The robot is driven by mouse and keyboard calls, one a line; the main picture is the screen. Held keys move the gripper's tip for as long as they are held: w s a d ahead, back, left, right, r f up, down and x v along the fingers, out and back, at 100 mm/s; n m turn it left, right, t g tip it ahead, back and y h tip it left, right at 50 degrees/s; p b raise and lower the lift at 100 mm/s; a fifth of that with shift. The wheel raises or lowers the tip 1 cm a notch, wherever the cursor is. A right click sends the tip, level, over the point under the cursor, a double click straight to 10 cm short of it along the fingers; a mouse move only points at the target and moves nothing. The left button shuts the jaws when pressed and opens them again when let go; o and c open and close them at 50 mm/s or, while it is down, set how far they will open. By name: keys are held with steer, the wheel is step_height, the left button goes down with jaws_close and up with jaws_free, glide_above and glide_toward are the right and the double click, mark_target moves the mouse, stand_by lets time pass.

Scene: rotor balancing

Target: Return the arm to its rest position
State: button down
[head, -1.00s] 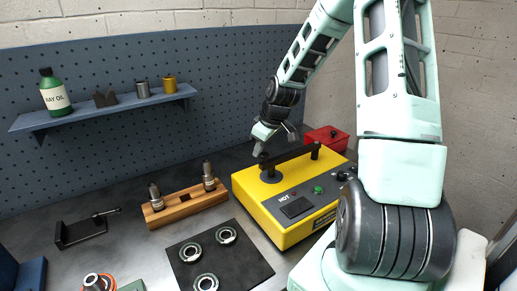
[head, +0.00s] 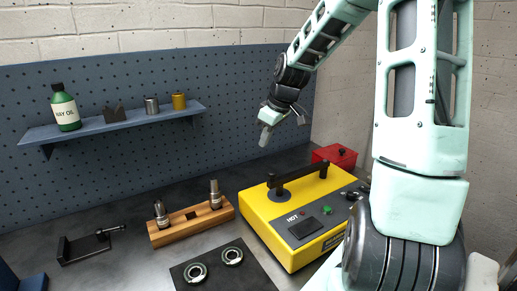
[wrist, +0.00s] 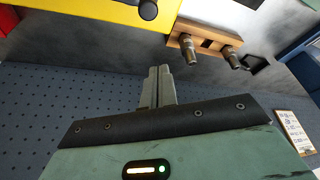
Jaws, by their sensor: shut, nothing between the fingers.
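My gripper (head: 268,126) hangs in the air above and behind the yellow heater box (head: 262,208), apart from it, in front of the blue pegboard. Its fingers are together and hold nothing; in the wrist view the two fingertips (wrist: 159,72) lie side by side. My arm reaches up from the right and bends down toward the pegboard. The yellow box has a black bar (head: 300,176) across its top, a green button and the word HOT.
A wooden block (head: 188,226) with two metal holders stands left of the yellow box. Bearing rings (head: 195,272) lie on a dark mat (head: 250,275) in front. A red box (head: 334,156) sits behind right. A shelf (head: 90,131) holds a green oil bottle (head: 65,108). A black vise-like stand (head: 82,248) is at left.

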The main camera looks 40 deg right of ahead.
steer(key=shift+r, duration=0.25)
steer(key=shift+a, duration=0.1)
steer(key=s+a+f+n+g, duration=0.1)
steer(key=s+a, duration=0.2)
steer(key=a, duration=0.9)
steer(key=s+a+f+n+g, duration=0.1)
steer(key=s+a, duration=0.1)
steer(key=a, duration=1)
steer(key=s+a+f+n+g, duration=0.1)
steer(key=s+a, duration=0.5)
steer(key=s, duration=0.3)
steer(key=s+a+n, duration=0.1)
steer(key=s+a, duration=0.6)
steer(key=s, duration=0.3)
steer(key=shift+a+f+n+g+b, duration=0.15)
steer(key=shift+f+n+g+b, duration=0.25)
steer(key=shift+b, duration=0.05)
